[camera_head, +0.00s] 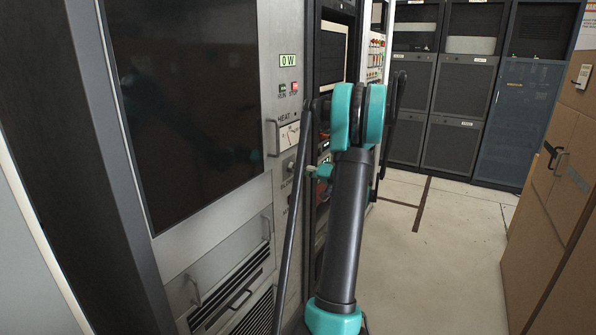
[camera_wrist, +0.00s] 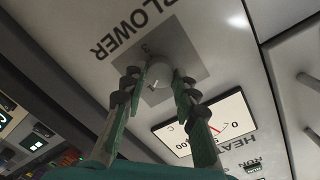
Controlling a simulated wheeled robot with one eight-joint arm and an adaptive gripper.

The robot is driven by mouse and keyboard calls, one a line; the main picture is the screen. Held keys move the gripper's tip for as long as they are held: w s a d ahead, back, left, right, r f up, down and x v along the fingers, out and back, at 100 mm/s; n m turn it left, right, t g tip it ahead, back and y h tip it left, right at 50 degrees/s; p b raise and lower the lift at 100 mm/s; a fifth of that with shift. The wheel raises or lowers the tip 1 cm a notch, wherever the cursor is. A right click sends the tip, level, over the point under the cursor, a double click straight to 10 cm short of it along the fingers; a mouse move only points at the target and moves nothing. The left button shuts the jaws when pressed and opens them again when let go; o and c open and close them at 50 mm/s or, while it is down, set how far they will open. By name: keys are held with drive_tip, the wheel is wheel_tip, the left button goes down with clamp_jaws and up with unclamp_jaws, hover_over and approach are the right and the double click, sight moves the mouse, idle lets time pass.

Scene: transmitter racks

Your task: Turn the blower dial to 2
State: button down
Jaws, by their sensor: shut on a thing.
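The blower dial (camera_wrist: 159,74) is a round pale knob on a grey square plate, beside the upside-down BLOWER label (camera_wrist: 128,28) in the wrist view. My gripper (camera_wrist: 161,78) is shut on this dial, with one dark-padded finger on each side. A small light mark shows on the dial's lower left edge. The scale figures around it are mostly hidden or too small to read. In the head view my gripper (camera_head: 318,171) is at the panel strip, partly hidden behind my arm, and the dial is hard to make out.
A HEAT meter (camera_head: 288,135) sits above the dial, with RUN and STOP buttons (camera_head: 294,86) and a 0 W display (camera_head: 288,61) higher up. Handled grilles (camera_head: 240,299) are below.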

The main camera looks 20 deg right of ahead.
drive_tip(key=m, duration=1)
drive_tip(key=shift+d+m+y, duration=0.1)
drive_tip(key=shift+m+y, duration=0.3)
drive_tip(key=shift+w+m+g, duration=0.1)
drive_tip(key=shift+m+g, duration=0.2)
drive_tip(key=c, duration=1.2)
unclamp_jaws()
drive_tip(key=shift+o, duration=0.2)
drive_tip(key=v, duration=1.2)
drive_tip(key=shift+f, duration=0.1)
